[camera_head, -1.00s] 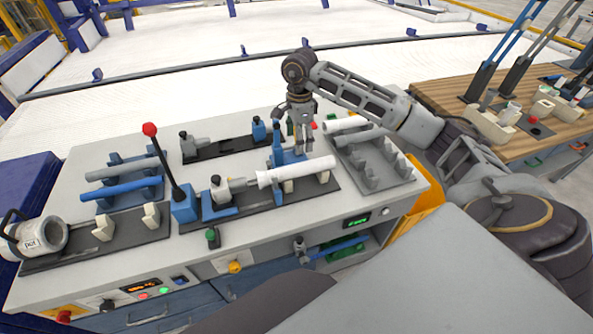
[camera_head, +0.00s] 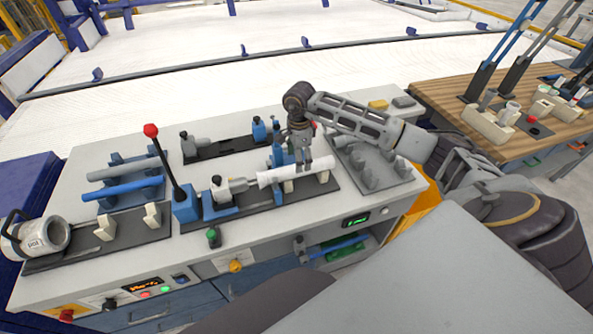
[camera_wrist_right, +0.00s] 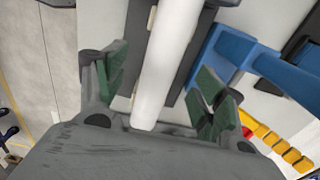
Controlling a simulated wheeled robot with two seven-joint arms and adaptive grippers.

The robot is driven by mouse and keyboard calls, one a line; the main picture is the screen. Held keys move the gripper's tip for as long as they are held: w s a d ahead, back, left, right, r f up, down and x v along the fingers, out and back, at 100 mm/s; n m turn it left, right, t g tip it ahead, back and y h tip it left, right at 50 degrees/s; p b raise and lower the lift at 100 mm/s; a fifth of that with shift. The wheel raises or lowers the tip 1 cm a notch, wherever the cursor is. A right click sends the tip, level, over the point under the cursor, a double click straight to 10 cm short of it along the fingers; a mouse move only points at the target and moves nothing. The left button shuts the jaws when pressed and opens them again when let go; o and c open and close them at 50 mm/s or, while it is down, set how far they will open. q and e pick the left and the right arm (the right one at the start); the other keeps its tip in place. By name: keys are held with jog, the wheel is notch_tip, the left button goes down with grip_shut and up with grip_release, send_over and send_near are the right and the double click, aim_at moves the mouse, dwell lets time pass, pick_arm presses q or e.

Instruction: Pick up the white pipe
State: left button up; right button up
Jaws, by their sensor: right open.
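The white pipe (camera_head: 285,172) lies across the fixture in the middle of the bench in the head view, with its flared end toward the left. It also shows in the right wrist view (camera_wrist_right: 162,70), running lengthwise between the fingers. My right gripper (camera_head: 302,168) is over the pipe's right half, pointing down. In the right wrist view the green-padded fingers (camera_wrist_right: 160,95) are open on either side of the pipe, with gaps between pads and pipe. My left gripper is not in view.
A blue clamp post (camera_head: 277,152) stands just behind the pipe. A grey rack (camera_head: 370,160) is to its right. A red-knobbed lever (camera_head: 165,160) and a rack with a blue pipe (camera_head: 123,190) are to the left. A wooden table (camera_head: 540,140) stands at the right.

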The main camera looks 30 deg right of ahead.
jog(key=shift+w+f+p, duration=0.2)
jog(key=shift+f+p, duration=0.4)
jog(key=shift+f, duration=2)
jog(key=c, duration=1.2)
jog(key=shift+r, duration=0.15)
jog(key=shift+r+b, duration=0.7)
jog(key=shift+r, duration=4.2)
